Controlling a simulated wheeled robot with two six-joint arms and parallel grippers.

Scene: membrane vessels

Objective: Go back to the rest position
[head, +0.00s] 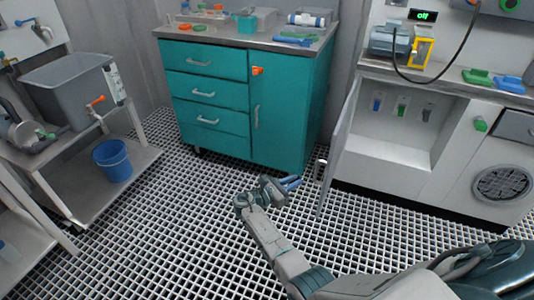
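My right arm reaches in from the lower right. Its gripper (292,184) is over the grated floor, in front of the teal cabinet and left of the open white cabinet door. The blue fingertips are small and close together in the picture, and I cannot make out a gap between them. Nothing is clearly held in them. My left gripper is not in view.
A teal cabinet (215,105) stands ahead. A white door (338,140) hangs open from the white cabinet (455,155) on the right. A blue bucket (112,161) and grey tank (66,90) are on the left. Grated floor (185,225) is clear between them.

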